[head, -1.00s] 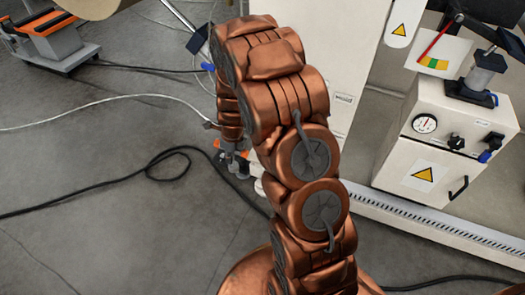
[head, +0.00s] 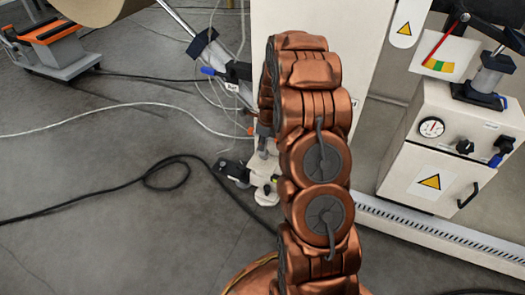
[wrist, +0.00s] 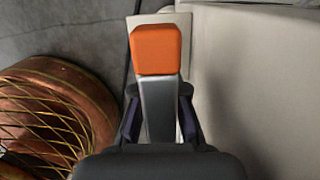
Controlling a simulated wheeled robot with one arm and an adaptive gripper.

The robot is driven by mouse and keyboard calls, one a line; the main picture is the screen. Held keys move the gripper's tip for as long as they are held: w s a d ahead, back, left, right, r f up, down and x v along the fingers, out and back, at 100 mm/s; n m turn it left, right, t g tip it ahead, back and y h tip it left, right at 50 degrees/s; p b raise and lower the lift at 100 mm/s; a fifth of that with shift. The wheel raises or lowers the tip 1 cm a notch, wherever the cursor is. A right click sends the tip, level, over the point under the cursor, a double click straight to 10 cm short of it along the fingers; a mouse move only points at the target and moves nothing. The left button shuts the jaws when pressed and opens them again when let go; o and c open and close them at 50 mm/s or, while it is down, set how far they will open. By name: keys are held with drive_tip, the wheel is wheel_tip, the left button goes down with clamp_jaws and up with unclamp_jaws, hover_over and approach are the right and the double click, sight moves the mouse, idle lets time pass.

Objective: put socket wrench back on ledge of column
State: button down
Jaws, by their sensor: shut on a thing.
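In the wrist view my gripper (wrist: 160,118) is shut on the socket wrench (wrist: 158,100), with its grey shaft between the fingers and its orange block end (wrist: 156,50) pointing away. A narrow pale plate, which looks like the ledge (wrist: 183,30), lies behind the wrench; I cannot tell whether they touch. The pale side of the column (wrist: 255,90) fills the right of that view. In the head view the white column (head: 350,40) stands behind my arm. My arm hides my gripper and most of the wrench there.
A white cabinet (head: 455,150) with a gauge stands at the right, behind a slotted floor rail (head: 440,232). A black cable (head: 90,203) and a white hose (head: 90,122) cross the floor. An orange-topped cart (head: 55,45) is at the far left. Open floor lies at left.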

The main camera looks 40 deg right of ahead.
wheel_tip(320, 180, down, 3)
drive_tip(key=shift+f+b, duration=0.1)
drive_tip(key=shift+b, duration=0.5)
drive_tip(key=c, duration=1.2)
unclamp_jaws()
